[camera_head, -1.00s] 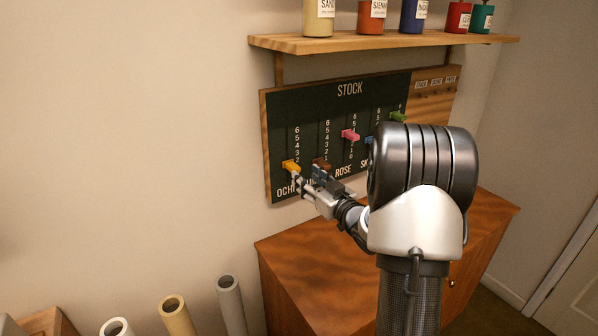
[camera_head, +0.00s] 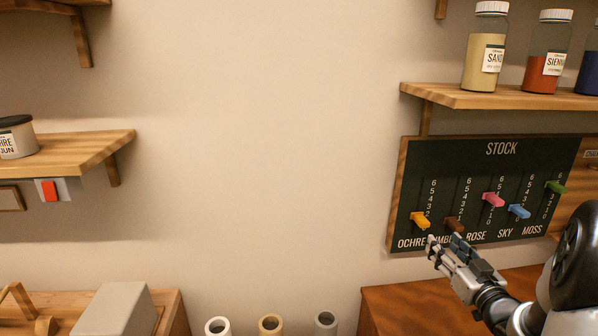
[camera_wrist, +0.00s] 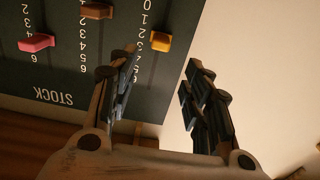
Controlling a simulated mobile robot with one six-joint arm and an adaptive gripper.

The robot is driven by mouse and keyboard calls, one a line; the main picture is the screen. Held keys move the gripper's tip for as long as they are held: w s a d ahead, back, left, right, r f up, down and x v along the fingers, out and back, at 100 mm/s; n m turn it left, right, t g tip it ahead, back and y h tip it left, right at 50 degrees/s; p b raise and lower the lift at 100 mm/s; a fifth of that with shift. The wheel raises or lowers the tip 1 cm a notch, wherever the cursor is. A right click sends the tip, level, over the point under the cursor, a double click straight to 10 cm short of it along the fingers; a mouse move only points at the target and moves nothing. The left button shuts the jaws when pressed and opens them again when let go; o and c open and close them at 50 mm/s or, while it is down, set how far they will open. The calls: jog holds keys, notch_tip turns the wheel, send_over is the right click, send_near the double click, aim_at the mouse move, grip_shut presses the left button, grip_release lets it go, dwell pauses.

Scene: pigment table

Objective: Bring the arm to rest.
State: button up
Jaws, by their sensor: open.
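My gripper (camera_head: 446,243) is in front of the lower left part of the stock board (camera_head: 460,163), near the ochre and umber sliders. In the wrist view its two fingers (camera_wrist: 160,88) stand apart with nothing between them. The orange ochre slider (camera_head: 420,219) is just beyond the fingertips; it also shows in the wrist view (camera_wrist: 161,41). The brown umber slider (camera_head: 453,224) is close to the fingers in the head view and shows clear of them in the wrist view (camera_wrist: 96,11). The gripper partly covers the UMBER label.
Pink (camera_head: 493,199), blue (camera_head: 519,211) and green (camera_head: 556,187) sliders sit further right. A shelf (camera_head: 500,97) with jars juts out above the board. A wooden cabinet (camera_head: 385,310) stands below. Bare wall lies left of the board.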

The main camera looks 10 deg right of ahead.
jog(key=s+a+r+g+h, duration=0.1)
jog(key=s+a+r+g, duration=0.15)
jog(key=a, duration=0.35)
jog(key=s+a+r+g+h, duration=0.2)
jog(key=a+r+g, duration=0.15)
jog(key=a, duration=0.25)
jog(key=s+a+f+g+y, duration=0.2)
jog(key=s+a+g, duration=0.1)
jog(key=s+a, duration=0.6)
jog(key=s+a+f+g+y, duration=0.2)
jog(key=s+a+g, duration=0.2)
jog(key=s+a, duration=0.5)
jog(key=s, duration=0.7)
jog(key=shift+a+f+n, duration=0.3)
jog(key=shift+f, duration=0.05)
jog(key=shift+c, duration=0.5)
